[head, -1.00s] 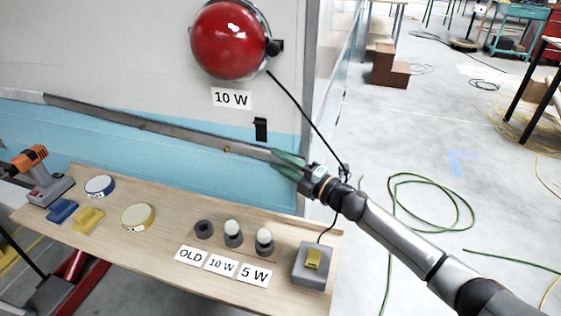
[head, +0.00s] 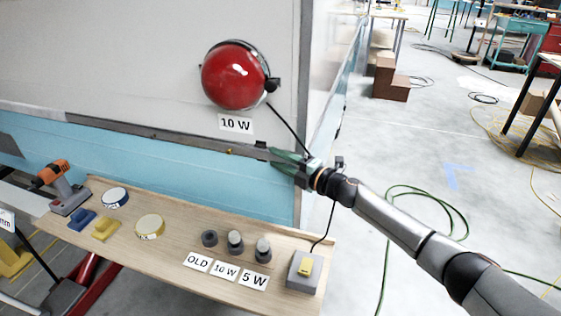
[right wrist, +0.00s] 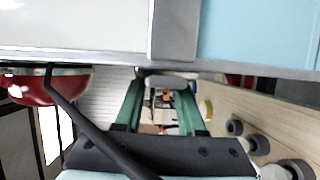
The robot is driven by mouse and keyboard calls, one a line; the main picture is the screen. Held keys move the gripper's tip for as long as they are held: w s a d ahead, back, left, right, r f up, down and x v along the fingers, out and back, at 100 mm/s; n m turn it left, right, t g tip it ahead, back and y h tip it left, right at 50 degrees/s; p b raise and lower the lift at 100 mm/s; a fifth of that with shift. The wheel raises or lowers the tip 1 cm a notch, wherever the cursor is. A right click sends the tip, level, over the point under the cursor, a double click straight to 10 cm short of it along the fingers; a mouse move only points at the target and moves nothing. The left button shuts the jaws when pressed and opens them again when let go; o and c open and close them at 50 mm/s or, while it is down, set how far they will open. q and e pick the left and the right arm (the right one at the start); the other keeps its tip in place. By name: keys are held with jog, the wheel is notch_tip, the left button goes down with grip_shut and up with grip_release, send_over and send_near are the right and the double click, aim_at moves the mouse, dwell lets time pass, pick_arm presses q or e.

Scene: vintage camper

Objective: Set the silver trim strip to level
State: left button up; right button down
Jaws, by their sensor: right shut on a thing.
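The silver trim strip (head: 165,136) runs along the camper side, near the border of white and teal panels, tilted down to the right in the head view. A grey band between white and teal in the right wrist view looks like the same strip (right wrist: 178,30). My right gripper (head: 287,161), with green fingers, is shut on its right end; the fingers also show in the right wrist view (right wrist: 160,100). A small black mark (head: 260,145) sits at the strip's upper edge near the gripper. My left gripper is not in view.
A red lamp (head: 234,75) with a "10 W" label (head: 236,124) is above the strip; its black cable passes near my gripper. Below is a wooden bench (head: 190,225) with a drill (head: 62,186), tape rolls, bulbs and a switch box (head: 304,269). Floor at right is partly clear, with cables.

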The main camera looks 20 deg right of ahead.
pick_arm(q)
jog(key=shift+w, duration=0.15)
pick_arm(e)
jog(key=shift+w+a+r, duration=0.1)
jog(key=shift+r, duration=0.75)
jog(key=c, duration=0.9)
grip_release()
jog(key=o, duration=0.4)
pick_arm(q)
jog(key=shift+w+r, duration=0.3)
pick_arm(e)
jog(key=shift+f, duration=0.1)
jog(key=v, duration=1.2)
jog(key=shift+s+d+f, duration=0.2)
jog(key=shift+s+d, duration=0.05)
jog(key=shift+d, duration=0.05)
